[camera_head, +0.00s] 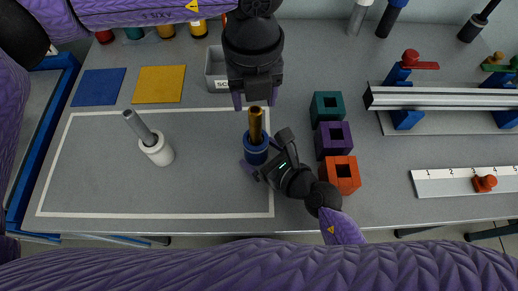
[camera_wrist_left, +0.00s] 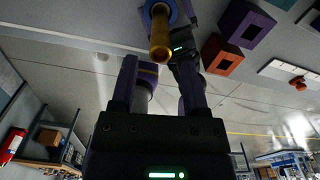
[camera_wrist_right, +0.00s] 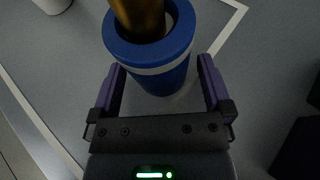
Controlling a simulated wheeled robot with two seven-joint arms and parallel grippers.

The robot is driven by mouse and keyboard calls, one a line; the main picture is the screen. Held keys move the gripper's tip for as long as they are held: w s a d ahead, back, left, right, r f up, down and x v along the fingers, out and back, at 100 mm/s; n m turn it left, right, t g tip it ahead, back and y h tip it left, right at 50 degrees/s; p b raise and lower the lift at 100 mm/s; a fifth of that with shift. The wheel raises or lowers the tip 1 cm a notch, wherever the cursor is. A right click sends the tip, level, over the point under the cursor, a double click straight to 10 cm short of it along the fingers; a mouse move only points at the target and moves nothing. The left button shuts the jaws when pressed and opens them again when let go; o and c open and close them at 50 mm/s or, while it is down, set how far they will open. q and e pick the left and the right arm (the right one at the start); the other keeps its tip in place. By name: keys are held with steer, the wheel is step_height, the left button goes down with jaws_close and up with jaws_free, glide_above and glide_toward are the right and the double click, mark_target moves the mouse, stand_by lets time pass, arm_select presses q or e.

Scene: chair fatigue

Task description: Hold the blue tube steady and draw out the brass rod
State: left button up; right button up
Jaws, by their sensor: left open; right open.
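The blue tube (camera_head: 257,151) stands upright on the table near the right side of the white outline. The brass rod (camera_head: 256,124) sticks up out of its top. My right gripper (camera_head: 256,168) is low at the tube. In the right wrist view its open fingers lie either side of the blue tube (camera_wrist_right: 163,76), with gaps showing; the brass rod (camera_wrist_right: 140,15) is above. My left gripper (camera_head: 254,101) is open, close to the rod's top. In the left wrist view the brass rod (camera_wrist_left: 160,36) lies just beyond and between the fingertips, apparently not gripped.
A white holder (camera_head: 156,149) with a grey rod stands to the left. Teal (camera_head: 326,107), purple (camera_head: 333,140) and orange (camera_head: 341,174) square blocks stand right of the tube. A grey bin (camera_head: 216,69) is behind, partly hidden by my left arm. The outlined area's middle is clear.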

steer(key=shift+w+a+f, duration=0.2)
steer(key=shift+w+a, duration=0.15)
steer(key=c, duration=1.2)
